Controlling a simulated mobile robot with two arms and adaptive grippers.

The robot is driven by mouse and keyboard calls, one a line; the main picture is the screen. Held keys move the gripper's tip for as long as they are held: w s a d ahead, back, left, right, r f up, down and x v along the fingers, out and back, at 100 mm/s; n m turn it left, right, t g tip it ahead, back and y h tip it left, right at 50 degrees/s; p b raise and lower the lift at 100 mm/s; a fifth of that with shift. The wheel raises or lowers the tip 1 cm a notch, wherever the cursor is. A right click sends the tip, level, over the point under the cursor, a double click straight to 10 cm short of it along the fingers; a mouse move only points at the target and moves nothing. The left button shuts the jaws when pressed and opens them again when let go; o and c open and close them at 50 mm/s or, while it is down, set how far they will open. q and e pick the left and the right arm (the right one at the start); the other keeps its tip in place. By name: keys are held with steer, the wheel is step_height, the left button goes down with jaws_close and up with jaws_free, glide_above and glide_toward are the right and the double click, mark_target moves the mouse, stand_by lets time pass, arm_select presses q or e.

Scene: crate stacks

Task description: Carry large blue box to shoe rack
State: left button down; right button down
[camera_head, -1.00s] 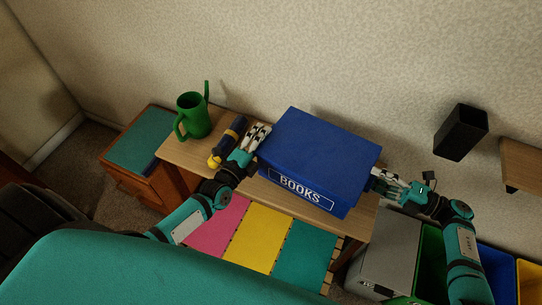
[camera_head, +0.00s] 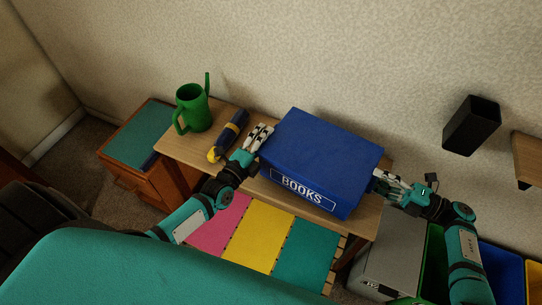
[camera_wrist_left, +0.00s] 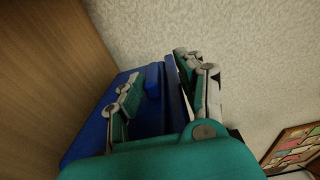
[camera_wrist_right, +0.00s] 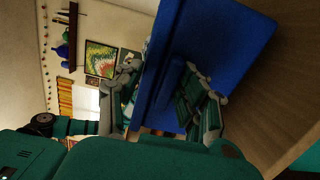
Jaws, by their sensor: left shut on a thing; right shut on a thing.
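The large blue box (camera_head: 325,155) has a white "BOOKS" label on its front and is at the middle of the head view, over the right part of a wooden rack top (camera_head: 172,147). Whether it touches the wood is hidden. My left gripper (camera_head: 262,135) is shut on the box's left side, and the box's blue wall (camera_wrist_left: 88,135) shows between its fingers in the left wrist view. My right gripper (camera_head: 378,180) is shut on its right side; the box (camera_wrist_right: 225,45) fills the middle of the right wrist view.
Pink, yellow and teal panels (camera_head: 258,236) lie below in front. A grey case (camera_head: 393,258) and coloured bins (camera_head: 500,268) are at right. A black wall fixture (camera_head: 471,126) is at upper right.

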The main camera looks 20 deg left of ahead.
arm_select(q)
steer(key=shift+f+b, duration=0.45)
steer(key=shift+f, duration=0.15)
arm_select(e)
steer(key=shift+w+f, duration=0.1)
steer(key=shift+f, duration=0.4)
arm_select(q)
steer(key=c, duration=1.3)
jaws_free()
steer(key=shift+f, duration=0.3)
arm_select(e)
steer(key=c, duration=1.3)
jaws_free()
steer(key=shift+f, duration=0.25)
arm_select(q)
steer(key=o, duration=0.5)
steer(key=shift+r, duration=0.25)
arm_select(e)
steer(key=o, duration=0.5)
steer(key=shift+r, duration=0.15)
arm_select(q)
steer(key=s, duration=0.4)
steer(key=s+a, duration=0.1)
steer(key=s, duration=0.7)
steer(key=shift+a, duration=0.25)
arm_select(e)
steer(key=d, duration=0.4)
steer(key=s+d, duration=0.1)
steer(key=d, duration=0.7)
steer(key=shift+s, duration=0.4)
